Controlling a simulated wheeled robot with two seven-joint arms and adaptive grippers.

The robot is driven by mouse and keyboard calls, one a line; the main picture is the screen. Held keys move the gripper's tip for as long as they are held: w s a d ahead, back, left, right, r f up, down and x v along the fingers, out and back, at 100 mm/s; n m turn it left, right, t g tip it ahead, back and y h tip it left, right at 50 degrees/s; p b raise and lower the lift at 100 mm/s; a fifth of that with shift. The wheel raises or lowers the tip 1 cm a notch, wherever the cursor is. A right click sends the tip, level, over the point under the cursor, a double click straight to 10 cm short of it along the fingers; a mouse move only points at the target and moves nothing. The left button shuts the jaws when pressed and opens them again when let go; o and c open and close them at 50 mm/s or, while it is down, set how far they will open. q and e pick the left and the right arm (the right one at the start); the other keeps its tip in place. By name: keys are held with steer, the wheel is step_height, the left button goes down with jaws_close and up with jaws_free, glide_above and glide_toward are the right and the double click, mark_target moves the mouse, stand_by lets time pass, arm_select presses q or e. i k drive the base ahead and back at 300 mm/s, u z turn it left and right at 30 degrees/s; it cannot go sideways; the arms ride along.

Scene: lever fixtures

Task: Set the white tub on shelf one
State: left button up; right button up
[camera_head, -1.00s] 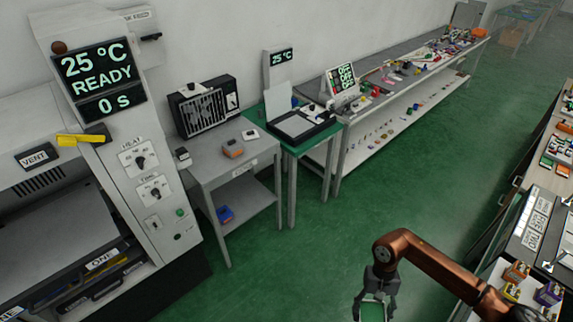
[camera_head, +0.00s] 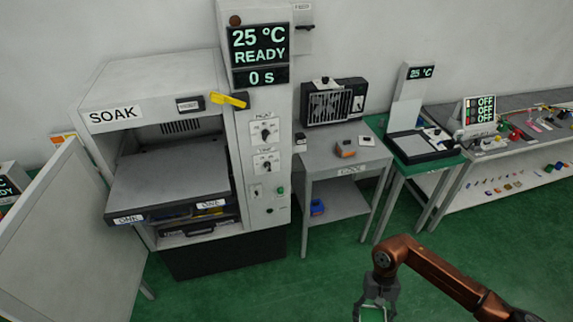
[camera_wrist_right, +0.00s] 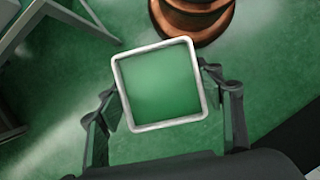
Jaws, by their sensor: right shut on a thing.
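The white tub (camera_wrist_right: 168,122) shows in the right wrist view as a square with a pale rim; its inside looks green. My right gripper (camera_wrist_right: 160,110) is shut on it, with fingers at its left and right sides. In the head view my right gripper (camera_head: 375,308) is low, over the green floor, with only part of the tub between its fingers. Shelf one (camera_head: 170,178) is a grey shelf with ONE labels on its front edge, jutting out of the open SOAK oven at left. Its visible top is bare. My left gripper is not in view.
The oven's door (camera_head: 75,240) stands open at the left. A yellow handle (camera_head: 229,100) sticks out by the READY display. A grey table (camera_head: 335,158) with a small heater and boxes stands right of the oven. Open green floor lies before them.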

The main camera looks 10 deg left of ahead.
mark_target(170, 190)
steer(key=u, duration=1.7)
